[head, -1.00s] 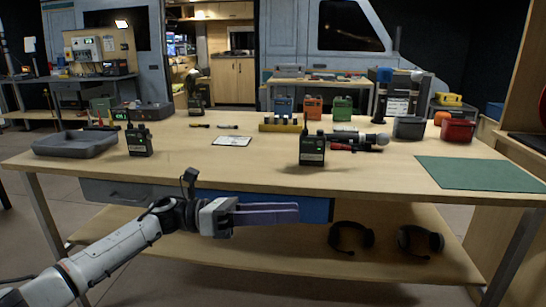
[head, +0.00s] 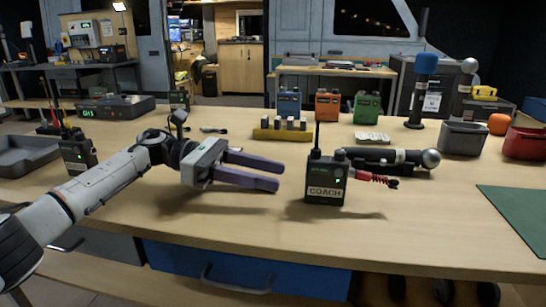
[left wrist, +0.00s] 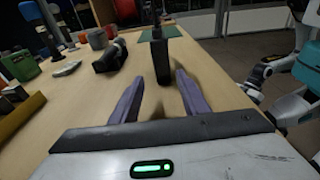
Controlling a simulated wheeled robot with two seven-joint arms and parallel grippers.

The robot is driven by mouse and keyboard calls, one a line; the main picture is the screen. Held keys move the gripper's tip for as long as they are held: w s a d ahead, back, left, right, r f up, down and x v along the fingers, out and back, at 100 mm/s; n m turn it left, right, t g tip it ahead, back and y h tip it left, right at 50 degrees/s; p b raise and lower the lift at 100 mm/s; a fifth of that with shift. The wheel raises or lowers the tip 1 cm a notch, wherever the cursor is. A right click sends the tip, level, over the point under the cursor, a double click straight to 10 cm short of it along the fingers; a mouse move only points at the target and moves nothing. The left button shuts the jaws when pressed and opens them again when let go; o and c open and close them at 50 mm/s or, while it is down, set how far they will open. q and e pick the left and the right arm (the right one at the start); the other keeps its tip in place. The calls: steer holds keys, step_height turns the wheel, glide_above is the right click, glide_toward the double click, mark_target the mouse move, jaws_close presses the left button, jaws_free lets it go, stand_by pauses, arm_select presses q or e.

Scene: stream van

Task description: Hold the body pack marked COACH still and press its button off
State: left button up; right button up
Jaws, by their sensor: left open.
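The body pack marked COACH (head: 326,180) stands upright on the table, dark with a stub antenna, a white label and a small green light on its front. My left gripper (head: 280,176) is open and empty, just left of the pack, its two purple fingers pointing at it without touching. In the left wrist view, the pack (left wrist: 161,62) stands ahead, between the lines of the open fingers (left wrist: 157,95) but beyond their tips. My right gripper does not show in the head view.
A microphone (head: 400,158) and a red-ended cable (head: 370,178) lie close behind the pack. A yellow battery rack (head: 282,134) stands further back. Another body pack (head: 77,154) stands at the left beside my arm. A green mat (head: 520,213) lies at the right. The table front is clear.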

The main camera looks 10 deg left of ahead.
mark_target(317, 185)
arm_select(q)
steer(key=shift+w+d, duration=0.1)
steer(key=shift+d+r, duration=0.1)
steer(key=shift+d, duration=0.15)
steer(key=d, duration=0.2)
steer(key=d+f, duration=0.1)
steer(key=d, duration=0.1)
steer(key=d+p, duration=0.1)
steer(key=d, duration=0.1)
steer(key=shift+s+d+f, duration=0.15)
steer(key=shift+s+d, duration=0.2)
steer(key=shift+d, duration=0.05)
steer(key=shift+w+d+f, duration=0.1)
steer(key=shift+d, duration=0.85)
steer(key=shift+d+b, duration=0.25)
steer(key=shift+b, duration=0.05)
